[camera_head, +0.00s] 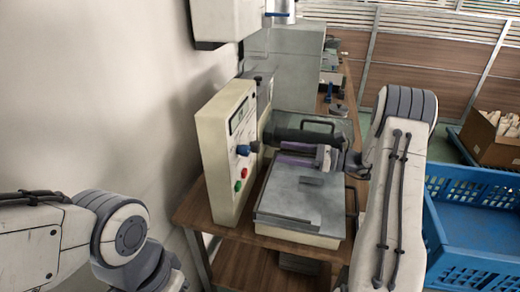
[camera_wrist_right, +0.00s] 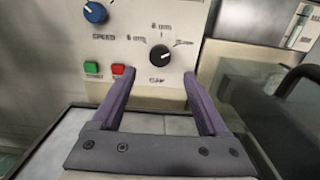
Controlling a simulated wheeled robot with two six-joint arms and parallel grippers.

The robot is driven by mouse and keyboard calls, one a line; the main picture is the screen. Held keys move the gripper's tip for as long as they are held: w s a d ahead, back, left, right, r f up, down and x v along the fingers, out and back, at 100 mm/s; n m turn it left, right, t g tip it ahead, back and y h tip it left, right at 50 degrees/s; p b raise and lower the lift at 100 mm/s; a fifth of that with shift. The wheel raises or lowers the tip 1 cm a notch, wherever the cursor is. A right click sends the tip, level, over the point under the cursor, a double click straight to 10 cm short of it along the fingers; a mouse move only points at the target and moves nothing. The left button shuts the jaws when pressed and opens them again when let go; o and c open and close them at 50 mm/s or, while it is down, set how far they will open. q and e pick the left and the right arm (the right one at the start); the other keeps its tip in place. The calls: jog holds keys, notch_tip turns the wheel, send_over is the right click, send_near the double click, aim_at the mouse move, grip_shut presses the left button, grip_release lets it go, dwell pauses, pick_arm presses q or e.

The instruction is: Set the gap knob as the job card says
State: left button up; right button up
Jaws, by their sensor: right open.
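The gap knob (camera_wrist_right: 159,56) is black and round on the cream panel, with "GAP" below it and mm marks around its top. Marks at 6 mm and 8 mm are legible; the right one is blurred. A pale line on the knob seems to point up and right. My right gripper (camera_wrist_right: 158,78) is open and empty in front of the panel, its purple fingers spread below and to either side of the knob. In the head view my right gripper (camera_head: 281,152) is right of the control panel (camera_head: 222,150), above the flat machine bed. My left gripper is out of view.
A blue speed knob (camera_wrist_right: 95,12), a green button (camera_wrist_right: 92,67) and a red button (camera_wrist_right: 118,69) share the panel. The grey machine bed (camera_head: 300,207) lies below the gripper. A blue crate (camera_head: 475,250) stands at right.

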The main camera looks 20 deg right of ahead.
aim_at(255, 147)
jog(key=p+x, duration=0.1)
jog(key=x, duration=0.7)
